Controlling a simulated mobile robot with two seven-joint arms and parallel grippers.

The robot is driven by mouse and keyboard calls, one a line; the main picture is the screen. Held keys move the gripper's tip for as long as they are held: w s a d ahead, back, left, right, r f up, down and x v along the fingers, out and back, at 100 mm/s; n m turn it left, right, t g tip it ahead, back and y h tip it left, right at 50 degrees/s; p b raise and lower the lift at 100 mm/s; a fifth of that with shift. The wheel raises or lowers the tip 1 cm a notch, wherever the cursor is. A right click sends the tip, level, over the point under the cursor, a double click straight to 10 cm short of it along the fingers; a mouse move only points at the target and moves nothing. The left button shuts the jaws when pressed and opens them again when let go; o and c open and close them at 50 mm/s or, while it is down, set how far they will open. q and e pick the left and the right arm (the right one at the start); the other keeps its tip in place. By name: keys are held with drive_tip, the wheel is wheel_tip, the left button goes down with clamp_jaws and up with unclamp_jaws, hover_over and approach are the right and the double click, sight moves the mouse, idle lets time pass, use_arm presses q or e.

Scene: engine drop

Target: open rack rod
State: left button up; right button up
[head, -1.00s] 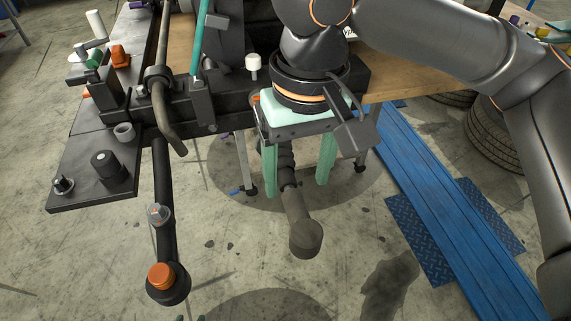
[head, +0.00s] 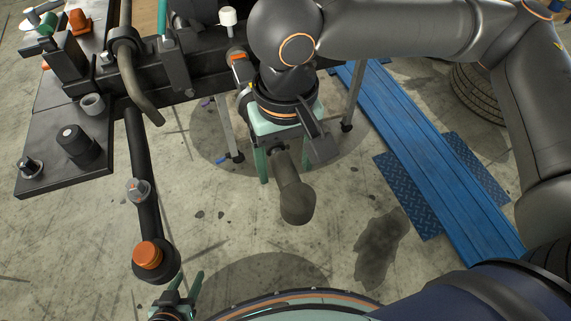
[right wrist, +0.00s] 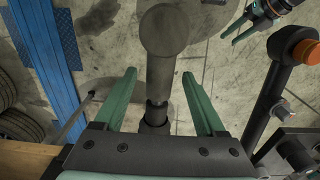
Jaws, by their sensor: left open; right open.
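A dark rod with a thick round end (head: 296,202) sticks out below my right gripper (head: 279,168) in the head view. In the right wrist view the same rod (right wrist: 165,32) runs between the two green fingers of the right gripper (right wrist: 160,75). The fingers stand apart on either side, with gaps visible. A second black rod (head: 146,200) with an orange cap (head: 148,255) reaches out at the left.
A dark beam with a plate (head: 48,172) carrying knobs and fittings lies at upper left. A bent bar (head: 133,85) hangs over it. A blue ramp (head: 415,170) and tyres (head: 478,95) lie right. The floor below the rods is clear.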

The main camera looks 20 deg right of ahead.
drive_tip(key=shift+f, duration=0.4)
clamp_jaws()
idle(0.4)
idle(0.8)
